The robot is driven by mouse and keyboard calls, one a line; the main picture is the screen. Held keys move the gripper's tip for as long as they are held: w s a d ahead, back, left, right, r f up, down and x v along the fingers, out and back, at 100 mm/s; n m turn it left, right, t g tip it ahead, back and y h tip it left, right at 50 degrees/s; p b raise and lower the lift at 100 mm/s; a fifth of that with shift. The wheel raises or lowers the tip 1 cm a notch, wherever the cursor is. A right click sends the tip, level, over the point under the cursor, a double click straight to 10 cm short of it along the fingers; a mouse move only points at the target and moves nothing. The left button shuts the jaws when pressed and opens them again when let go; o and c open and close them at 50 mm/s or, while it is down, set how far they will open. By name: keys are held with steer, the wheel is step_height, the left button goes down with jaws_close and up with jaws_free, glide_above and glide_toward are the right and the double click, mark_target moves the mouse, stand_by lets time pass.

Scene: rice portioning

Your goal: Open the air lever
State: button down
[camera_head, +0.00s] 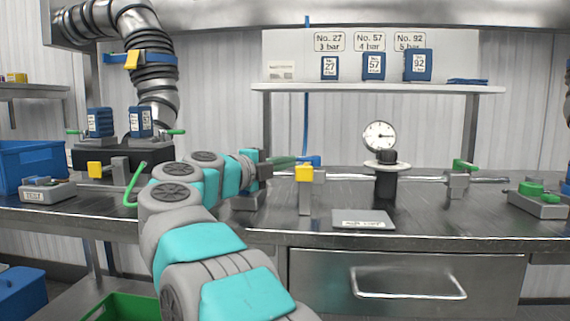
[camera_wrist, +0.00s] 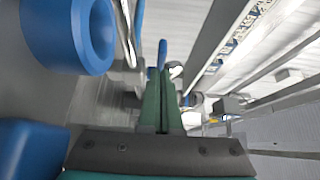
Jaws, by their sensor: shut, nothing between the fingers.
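My gripper (camera_head: 284,162) reaches right along the bench with its green fingers shut and empty. A blue lever-like piece (camera_head: 312,160) shows at the fingertips, on a post with a yellow block (camera_head: 305,173); a blue air line rises behind it. I cannot tell whether the fingers touch the blue piece. In the wrist view the green fingers (camera_wrist: 163,98) are together, and a narrow blue piece (camera_wrist: 163,53) shows just beyond their tips. No label marks which handle is the air lever.
A green-handled valve (camera_head: 465,166) is on the pipe to the right. A labelled plate (camera_head: 363,222) lies at the bench front. In the wrist view a blue ring-shaped part (camera_wrist: 98,35) is close on the left.

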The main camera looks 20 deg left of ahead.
steer(key=shift+w+a+r, duration=0.1)
stand_by(0.4)
steer(key=shift+w+a+r+h+p, duration=0.1)
steer(key=shift+h+p, duration=0.2)
steer(key=shift+p, duration=0.3)
steer(key=w+m+h+p, duration=0.1)
steer(key=p, duration=0.3)
steer(key=shift+w+a+r+g, duration=0.1)
steer(key=shift+a+g, duration=0.3)
steer(key=shift+p, duration=0.3)
steer(key=shift+a, duration=0.1)
